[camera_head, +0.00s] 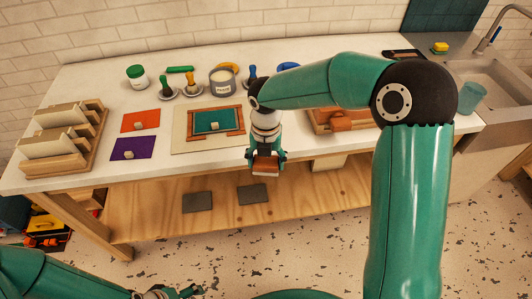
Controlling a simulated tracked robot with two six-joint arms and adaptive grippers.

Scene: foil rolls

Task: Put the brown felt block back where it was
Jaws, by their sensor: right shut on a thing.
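My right gripper (266,156) points down in front of the table's front edge and is shut on the brown felt block (265,166). The block has a brown upper part and a paler lower edge, and it hangs clear of the lower shelf. A wooden tray (318,128) stands on the table to the right, with an orange-brown piece (341,122) in it; my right arm hides part of the tray. My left gripper (178,293) is low at the bottom edge, partly cut off, and its jaws are too unclear to read.
A teal sheet in a wooden frame (242,121) lies mid-table. Orange (141,121) and purple (132,148) sheets with small pale blocks lie left of it. A wooden rack (62,145) stands at far left. A jar, stamps and a tub (222,82) line the back. Grey slabs (197,202) lie below.

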